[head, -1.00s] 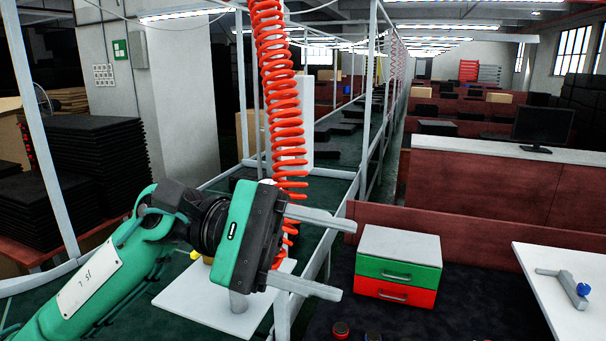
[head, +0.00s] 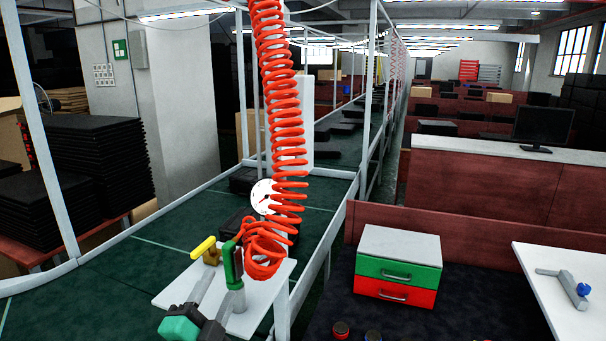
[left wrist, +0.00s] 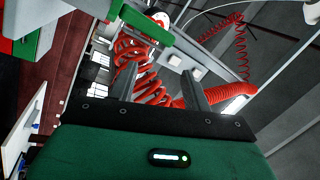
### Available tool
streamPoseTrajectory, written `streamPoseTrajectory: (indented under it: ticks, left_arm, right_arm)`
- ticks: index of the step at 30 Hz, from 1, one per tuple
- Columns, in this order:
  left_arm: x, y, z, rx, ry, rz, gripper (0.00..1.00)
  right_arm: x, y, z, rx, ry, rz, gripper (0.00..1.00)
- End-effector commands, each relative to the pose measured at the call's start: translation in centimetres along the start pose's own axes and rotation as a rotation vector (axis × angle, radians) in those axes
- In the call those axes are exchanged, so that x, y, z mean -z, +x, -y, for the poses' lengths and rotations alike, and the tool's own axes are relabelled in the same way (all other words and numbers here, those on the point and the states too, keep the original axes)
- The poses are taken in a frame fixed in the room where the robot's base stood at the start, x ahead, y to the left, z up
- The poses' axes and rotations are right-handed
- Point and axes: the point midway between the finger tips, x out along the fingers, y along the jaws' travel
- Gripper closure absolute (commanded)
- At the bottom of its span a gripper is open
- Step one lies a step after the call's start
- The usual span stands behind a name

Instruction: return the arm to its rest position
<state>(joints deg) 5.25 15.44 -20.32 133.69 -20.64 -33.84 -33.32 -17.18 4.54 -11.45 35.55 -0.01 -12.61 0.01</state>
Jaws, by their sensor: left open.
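My left gripper (head: 218,285) is low in the head view, at the bottom left of centre, with its green and black body cut by the lower edge. Its two grey fingers point up and away beside the white shelf. In the left wrist view, the fingers of the left gripper (left wrist: 163,65) stand apart with nothing held between them. The red coiled hose (left wrist: 140,70) shows beyond the fingers there. My right gripper is not in view.
A green-handled tool (head: 232,266) and a yellow-handled valve (head: 205,248) stand at the white shelf (head: 265,298), close to my left gripper. The red coiled hose (head: 283,130) hangs above. A drawer box (head: 398,262) stands on the dark table at right.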

Motion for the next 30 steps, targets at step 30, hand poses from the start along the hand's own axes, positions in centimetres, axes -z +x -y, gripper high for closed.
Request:
streamPoseTrajectory:
  ticks: [30]
  left_arm:
    - [-15.0,-35.0,-27.3,-0.811,-0.887,1.377,0.51]
  right_arm:
    - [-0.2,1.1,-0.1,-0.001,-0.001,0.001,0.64]
